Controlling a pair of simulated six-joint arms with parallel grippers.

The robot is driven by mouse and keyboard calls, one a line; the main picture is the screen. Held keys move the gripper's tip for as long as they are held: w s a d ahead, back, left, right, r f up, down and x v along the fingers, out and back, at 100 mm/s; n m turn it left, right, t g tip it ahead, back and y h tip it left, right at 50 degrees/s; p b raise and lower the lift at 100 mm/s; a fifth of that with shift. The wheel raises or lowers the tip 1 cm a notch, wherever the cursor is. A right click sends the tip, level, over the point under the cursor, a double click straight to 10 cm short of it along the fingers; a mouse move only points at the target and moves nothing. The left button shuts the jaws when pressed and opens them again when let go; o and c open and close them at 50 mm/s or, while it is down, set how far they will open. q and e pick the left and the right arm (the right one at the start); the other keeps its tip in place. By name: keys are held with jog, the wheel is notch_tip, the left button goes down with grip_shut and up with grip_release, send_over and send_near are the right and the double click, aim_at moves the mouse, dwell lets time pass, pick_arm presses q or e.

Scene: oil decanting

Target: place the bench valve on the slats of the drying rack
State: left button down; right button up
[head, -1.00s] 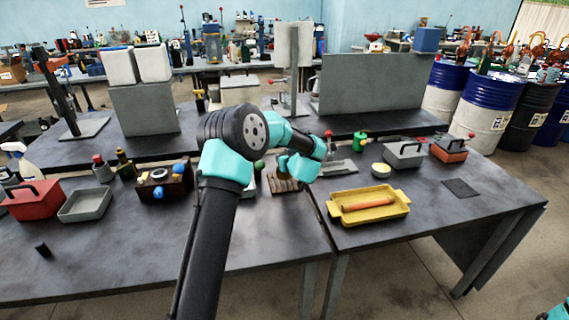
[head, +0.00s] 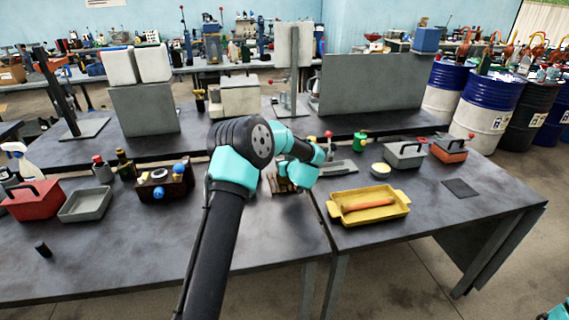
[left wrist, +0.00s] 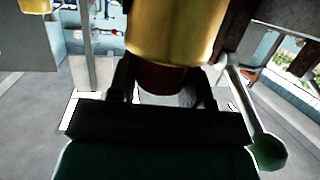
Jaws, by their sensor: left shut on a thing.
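The bench valve (left wrist: 175,28) fills the top middle of the left wrist view as a brass cylinder with a dark red band at its lower end. My left gripper (left wrist: 162,88) is shut on it, with a dark finger on each side of the red part. A grey lever with a green knob (left wrist: 268,151) is at the right; I cannot tell if it belongs to the valve. The drying rack (head: 280,186), with brown slats, is partly hidden behind my left wrist in the head view. Whether the valve touches the slats cannot be seen. My right gripper is out of view.
A yellow tray (head: 393,213) with an orange-brown roller stands right of the rack.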

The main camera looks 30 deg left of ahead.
pick_arm(q)
jog(key=c, duration=0.5)
grip_release()
jog(key=shift+f, duration=0.1)
jog(key=shift+c, duration=0.2)
jog(key=shift+r, duration=0.2)
jog(key=v, duration=1.2)
jog(key=shift+w+a, duration=0.1)
jog(key=shift+w, duration=0.05)
